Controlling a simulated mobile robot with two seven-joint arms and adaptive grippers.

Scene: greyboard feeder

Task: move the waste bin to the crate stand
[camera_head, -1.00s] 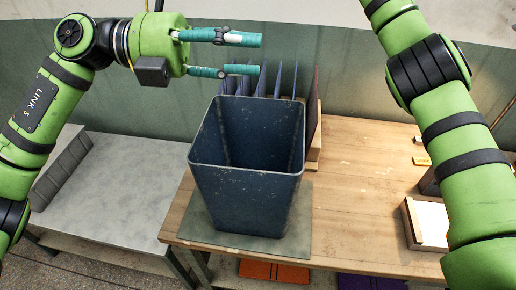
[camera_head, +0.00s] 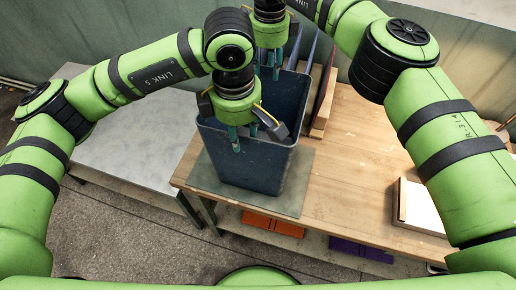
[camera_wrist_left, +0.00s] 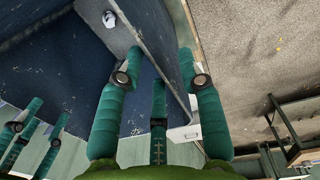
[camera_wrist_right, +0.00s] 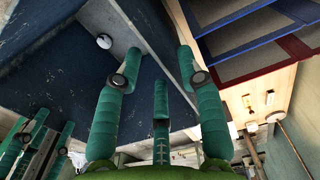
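The dark blue waste bin (camera_head: 248,165) stands upright on a green mat (camera_head: 290,200) at the left end of the wooden table. My left gripper (camera_head: 252,135) points down at the bin's near rim. In the left wrist view its spread fingers (camera_wrist_left: 160,70) straddle the bin wall (camera_wrist_left: 150,50), with a gap showing. My right gripper (camera_head: 276,65) points down at the far rim. In the right wrist view its fingers (camera_wrist_right: 158,70) are also spread on both sides of the wall (camera_wrist_right: 135,30). A grey-topped stand (camera_head: 125,140) is left of the table; I cannot tell whether it is the crate stand.
Blue dividers and a reddish panel (camera_head: 325,95) stand close behind the bin. A pale box (camera_head: 418,208) lies on the wooden table (camera_head: 350,165) at right. Orange (camera_head: 272,224) and purple (camera_head: 360,250) items lie below. The visible grey top is largely clear.

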